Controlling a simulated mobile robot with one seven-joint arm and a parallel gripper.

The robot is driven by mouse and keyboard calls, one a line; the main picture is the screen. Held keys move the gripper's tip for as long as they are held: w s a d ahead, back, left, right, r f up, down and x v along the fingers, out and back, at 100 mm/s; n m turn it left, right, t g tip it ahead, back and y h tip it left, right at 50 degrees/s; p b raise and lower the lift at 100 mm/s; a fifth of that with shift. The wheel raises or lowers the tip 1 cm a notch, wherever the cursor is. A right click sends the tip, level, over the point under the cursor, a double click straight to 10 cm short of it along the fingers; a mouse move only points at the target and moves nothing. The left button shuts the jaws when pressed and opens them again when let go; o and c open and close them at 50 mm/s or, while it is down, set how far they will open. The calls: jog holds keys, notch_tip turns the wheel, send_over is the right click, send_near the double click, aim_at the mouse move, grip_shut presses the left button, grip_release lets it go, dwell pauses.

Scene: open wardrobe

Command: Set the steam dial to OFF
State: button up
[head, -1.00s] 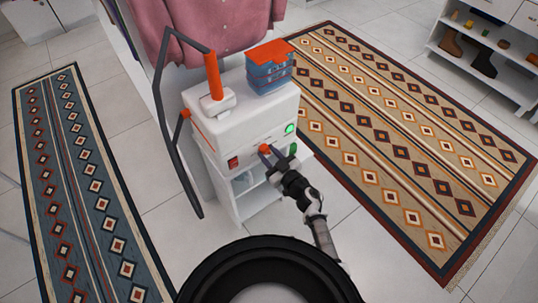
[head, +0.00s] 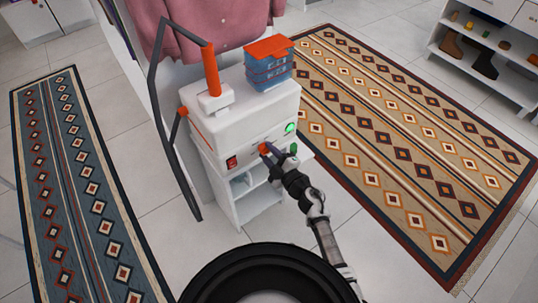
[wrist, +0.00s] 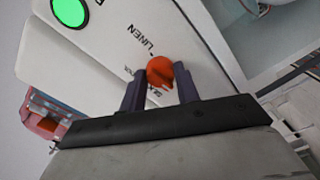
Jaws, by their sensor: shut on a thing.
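The white steam station (head: 240,125) has a small orange-red dial (head: 265,148) on its front panel. The dial also shows in the wrist view (wrist: 160,70), a round knob between my two dark fingers. My gripper (head: 271,154) is shut on the dial, with one finger on each side; the wrist view shows it too (wrist: 160,88). A "LINEN" label is readable beside the dial. Another label, partly hidden by the fingers, cannot be fully read. Which setting the dial points to cannot be made out.
A green light (head: 290,127) and a red switch (head: 232,161) are on the front panel. Rugs lie on both sides.

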jog(key=shift+n, duration=1.1)
jog(key=shift+b, duration=0.3)
jog(key=o, duration=1)
jog(key=shift+c, duration=0.2)
